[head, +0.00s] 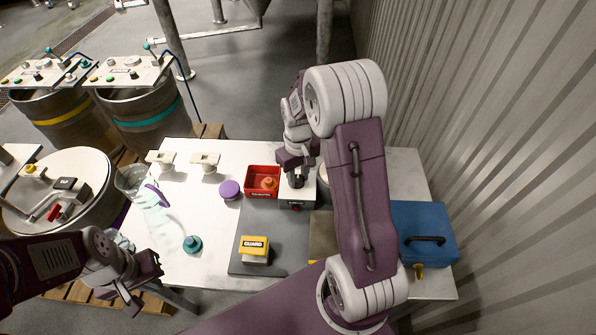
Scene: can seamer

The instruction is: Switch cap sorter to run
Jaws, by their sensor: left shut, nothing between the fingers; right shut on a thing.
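A small white box (286,194) with a dark labelled front stands at the back middle of the white table. It seems to be the cap sorter, though its label is too small to read. A black knob (297,182) sits on its top. My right gripper (296,174) reaches down from above and is shut on this knob; its fingertips partly hide it, and the switch position cannot be read. My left gripper (137,293) is shut and empty, at the table's front left edge, well away from the box.
A red bin (251,190) with an orange piece stands left of the box. A yellow GUARD block (254,244) sits on a grey mat (250,269). A purple disc (230,189), a teal piece (192,243), a clear jar (131,181) and a blue case (423,221) stand around.

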